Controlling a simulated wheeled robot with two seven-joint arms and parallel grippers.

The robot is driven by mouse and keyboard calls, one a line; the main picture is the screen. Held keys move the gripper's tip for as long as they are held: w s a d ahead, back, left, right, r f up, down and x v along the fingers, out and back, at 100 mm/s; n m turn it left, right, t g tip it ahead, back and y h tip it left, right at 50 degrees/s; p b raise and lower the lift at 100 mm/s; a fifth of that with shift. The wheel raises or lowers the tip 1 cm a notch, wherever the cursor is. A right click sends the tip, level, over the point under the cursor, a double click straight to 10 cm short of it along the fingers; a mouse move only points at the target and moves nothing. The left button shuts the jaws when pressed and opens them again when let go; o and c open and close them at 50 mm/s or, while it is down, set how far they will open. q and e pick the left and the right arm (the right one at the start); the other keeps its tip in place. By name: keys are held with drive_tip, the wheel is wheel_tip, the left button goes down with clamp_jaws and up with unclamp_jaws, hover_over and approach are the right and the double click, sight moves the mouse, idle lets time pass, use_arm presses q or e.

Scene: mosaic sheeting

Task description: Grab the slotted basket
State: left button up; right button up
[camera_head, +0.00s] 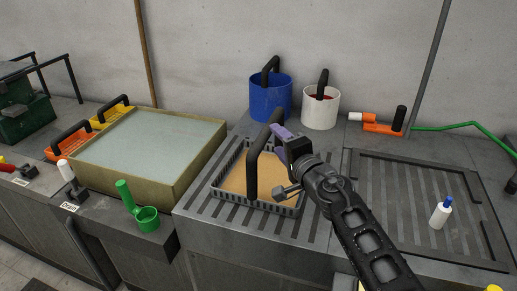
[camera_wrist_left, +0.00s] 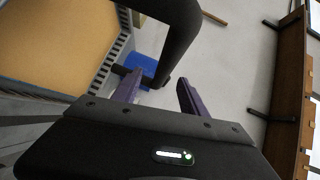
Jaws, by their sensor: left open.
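The slotted basket (camera_head: 228,192) is a grey tray with slotted walls, a tan inside and a tall black arched handle (camera_head: 252,175). It stands on the ribbed drainboard in the middle of the head view. In the left wrist view the basket (camera_wrist_left: 115,50) is at upper left, its handle (camera_wrist_left: 182,38) arching close in front of the fingers. My left gripper (camera_head: 279,133) is beside the top of the handle. Its purple fingers (camera_wrist_left: 157,90) are open in the wrist view, with part of the handle appearing between them; contact cannot be told. My right gripper is not seen.
Blue (camera_head: 270,100) and white (camera_head: 320,112) buckets stand behind. A small white bottle (camera_head: 440,214) stands on the ribbed area at right, which is otherwise mostly clear.

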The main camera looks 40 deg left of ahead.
use_arm(q)
drive_tip(key=shift+x, duration=1.05)
drive_tip(key=shift+w+a+r, duration=0.1)
drive_tip(key=shift+r, duration=0.05)
drive_tip(key=x, duration=0.1)
drive_tip(key=p+x, duration=0.1)
drive_tip(key=x, duration=0.3)
drive_tip(key=shift+w+r, duration=0.2)
drive_tip(key=shift+c, duration=0.4)
clamp_jaws()
